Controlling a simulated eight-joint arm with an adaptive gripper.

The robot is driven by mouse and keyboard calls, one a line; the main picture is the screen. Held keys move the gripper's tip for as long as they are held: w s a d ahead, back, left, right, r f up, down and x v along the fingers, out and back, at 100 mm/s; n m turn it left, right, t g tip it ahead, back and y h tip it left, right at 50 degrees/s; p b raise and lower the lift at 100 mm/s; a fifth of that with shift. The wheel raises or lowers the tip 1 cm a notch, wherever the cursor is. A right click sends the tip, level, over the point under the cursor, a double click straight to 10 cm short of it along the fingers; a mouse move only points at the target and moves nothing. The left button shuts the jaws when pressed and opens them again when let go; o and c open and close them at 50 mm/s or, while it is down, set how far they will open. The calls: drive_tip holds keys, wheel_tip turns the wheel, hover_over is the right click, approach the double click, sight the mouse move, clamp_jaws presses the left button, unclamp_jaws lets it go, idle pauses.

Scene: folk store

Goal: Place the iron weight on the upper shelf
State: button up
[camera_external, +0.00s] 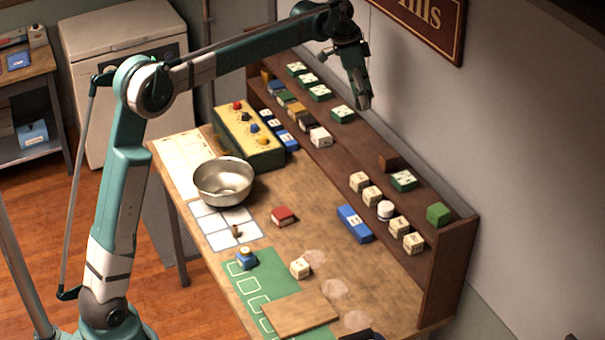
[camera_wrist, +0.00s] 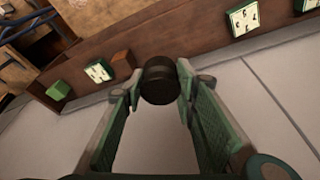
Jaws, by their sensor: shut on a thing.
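The iron weight (camera_wrist: 160,81) is a dark, short cylinder between my fingertips in the wrist view. My gripper (camera_wrist: 159,88) is shut on it, with one green-padded finger on each side. In the external view my gripper (camera_external: 364,103) hangs near the wall above the upper shelf (camera_external: 367,138), to the right of a green box with a white label (camera_external: 343,114). The weight is hard to make out there. The upper shelf is a long brown board; it also shows in the wrist view (camera_wrist: 205,48). I cannot tell whether the weight touches it.
A brown block (camera_external: 388,161), another green labelled box (camera_external: 403,181) and a green block (camera_external: 438,214) stand on the upper shelf. Free board lies between the green box and brown block. Several pale blocks stand below. A metal bowl (camera_external: 223,181) is on the table.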

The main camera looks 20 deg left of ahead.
drive_tip(key=p, duration=0.2)
hover_over(362, 137)
drive_tip(key=shift+n, duration=0.3)
drive_tip(key=f, duration=0.3)
drive_tip(key=a+f, duration=0.1)
drive_tip(key=f, duration=0.1)
drive_tip(key=shift+s+f, duration=0.35)
drive_tip(key=shift+f, duration=0.1)
drive_tip(key=shift+f, duration=2.8)
drive_tip(key=shift+f, duration=0.15)
drive_tip(key=shift+f+p, duration=0.4)
drive_tip(key=shift+f, duration=1.55)
drive_tip(key=shift+f, duration=0.15)
drive_tip(key=o, duration=1.3)
